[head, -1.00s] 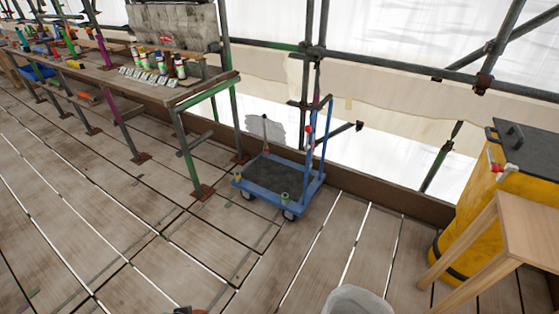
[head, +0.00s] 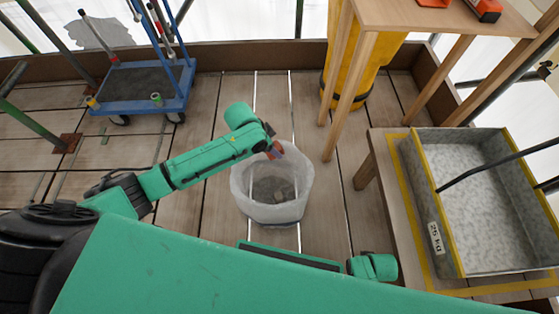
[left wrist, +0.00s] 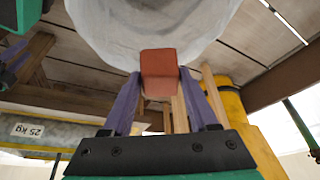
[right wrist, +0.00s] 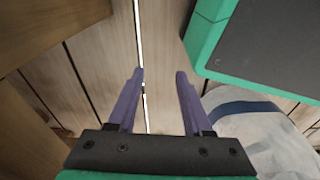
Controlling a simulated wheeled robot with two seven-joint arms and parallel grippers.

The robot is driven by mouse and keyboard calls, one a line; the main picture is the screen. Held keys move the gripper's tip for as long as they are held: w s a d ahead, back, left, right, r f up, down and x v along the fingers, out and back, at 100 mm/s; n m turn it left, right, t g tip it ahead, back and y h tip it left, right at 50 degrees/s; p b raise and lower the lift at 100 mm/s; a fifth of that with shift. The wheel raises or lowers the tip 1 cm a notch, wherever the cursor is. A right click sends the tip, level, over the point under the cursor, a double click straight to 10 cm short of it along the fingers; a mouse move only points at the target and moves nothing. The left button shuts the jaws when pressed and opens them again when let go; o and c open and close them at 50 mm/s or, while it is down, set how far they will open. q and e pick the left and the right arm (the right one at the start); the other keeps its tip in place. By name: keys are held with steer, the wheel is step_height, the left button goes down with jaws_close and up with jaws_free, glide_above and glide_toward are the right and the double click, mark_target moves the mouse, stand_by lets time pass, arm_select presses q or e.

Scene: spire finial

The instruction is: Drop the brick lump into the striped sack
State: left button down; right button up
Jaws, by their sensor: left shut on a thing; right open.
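The brick lump (head: 276,149) is a small reddish block held between the fingers of my left gripper (head: 271,146). It also shows between the purple fingers in the left wrist view (left wrist: 158,72). The sack (head: 240,190) is pale, open-topped and stands on the floor, with grey rubble inside. The lump appears by the sack's far rim in the head view; its exact height above it is unclear. The sack's blue stripe shows in the right wrist view (right wrist: 250,107). My right gripper (right wrist: 160,78) is open and empty above the floorboards, beside the sack.
A wooden stool (head: 365,45) and a yellow barrel (head: 385,50) stand behind the sack to the right. A metal trough (head: 455,262) sits on a low table at right. A blue trolley (head: 150,105) stands at back left. Floorboards left of the sack are clear.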

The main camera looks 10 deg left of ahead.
arm_select(q)
steer(key=shift+w, duration=0.1)
step_height(320, 180, down, 3)
steer(key=b, duration=0.3)
steer(key=shift+a+f, duration=0.15)
step_height(320, 180, down, 3)
steer(key=b, duration=0.3)
steer(key=shift+c, duration=0.5)
jaws_free()
arm_select(e)
steer(key=w+a+r, duration=0.1)
steer(key=w+r, duration=0.1)
steer(key=r, duration=0.5)
steer(key=w+a+r, duration=0.2)
steer(key=w+r, duration=0.1)
steer(key=r, duration=0.4)
steer(key=shift+w+a+r+y, duration=0.15)
steer(key=shift+w+r+y, duration=0.1)
steer(key=shift+w+y, duration=0.1)
